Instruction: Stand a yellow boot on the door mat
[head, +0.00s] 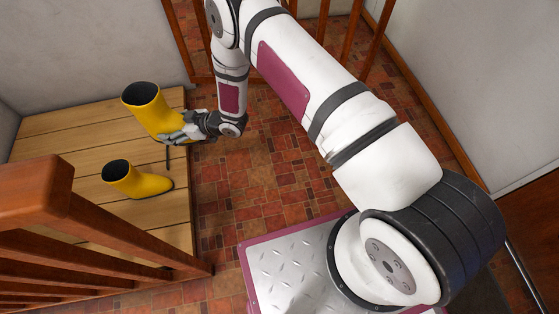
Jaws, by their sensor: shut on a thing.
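My gripper (175,137) is at the left in the head view, shut on a yellow boot (148,108) low down near its foot. The boot's dark opening faces up and its shaft leans left in the picture. I cannot tell whether its sole touches the planks beneath. A second yellow boot (146,184) stands just in front of it on the wooden platform, apart from the gripper. A dark patch (487,292) on the floor at the lower right, partly hidden behind my arm, may be the door mat; I cannot tell.
The plank platform (75,127) lies at the left, against grey walls. A wooden railing (45,190) stands at the near left, and more wooden posts stand at the back. Red tiled floor (235,185) is clear beside the platform. A brown door (535,225) is at the right.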

